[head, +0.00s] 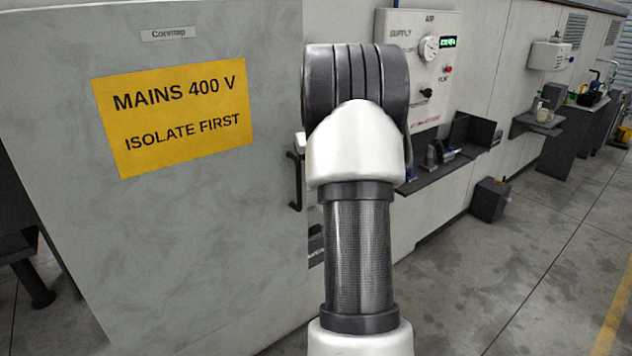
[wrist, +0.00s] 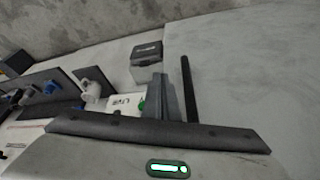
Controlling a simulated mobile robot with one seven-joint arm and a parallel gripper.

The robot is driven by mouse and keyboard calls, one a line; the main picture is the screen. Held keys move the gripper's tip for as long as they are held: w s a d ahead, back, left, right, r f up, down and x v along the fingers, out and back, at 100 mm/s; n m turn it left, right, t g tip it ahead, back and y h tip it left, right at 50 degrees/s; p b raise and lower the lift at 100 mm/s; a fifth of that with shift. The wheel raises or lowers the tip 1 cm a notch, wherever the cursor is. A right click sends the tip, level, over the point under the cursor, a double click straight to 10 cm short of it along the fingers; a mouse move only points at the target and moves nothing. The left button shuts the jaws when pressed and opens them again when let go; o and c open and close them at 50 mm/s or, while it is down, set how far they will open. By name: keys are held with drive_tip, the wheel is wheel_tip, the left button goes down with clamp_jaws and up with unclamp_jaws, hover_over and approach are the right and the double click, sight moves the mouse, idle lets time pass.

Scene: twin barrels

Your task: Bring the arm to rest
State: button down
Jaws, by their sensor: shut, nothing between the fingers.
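My arm (head: 358,240) stands upright in the middle of the head view, with white and dark links, and bends away from me at the top. My gripper (wrist: 162,82) does not show in the head view, where my arm hides it. In the wrist view its grey fingers stick out past the dark edge of the hand, together, with nothing seen between them. A dark upright handle (wrist: 188,90) shows just right of the fingers; I cannot tell the gap between them.
A grey cabinet (head: 200,240) with a yellow "MAINS 400 V" sign (head: 175,115) fills the left. Right of my arm are a supply panel (head: 420,80), a shelf (head: 430,178) with small items and a dark bin (head: 490,200). Floor at the right (head: 540,270) is clear.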

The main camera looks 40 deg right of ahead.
drive_tip(key=d+v, duration=0.1)
drive_tip(key=v, duration=0.6)
drive_tip(key=shift+r, duration=0.35)
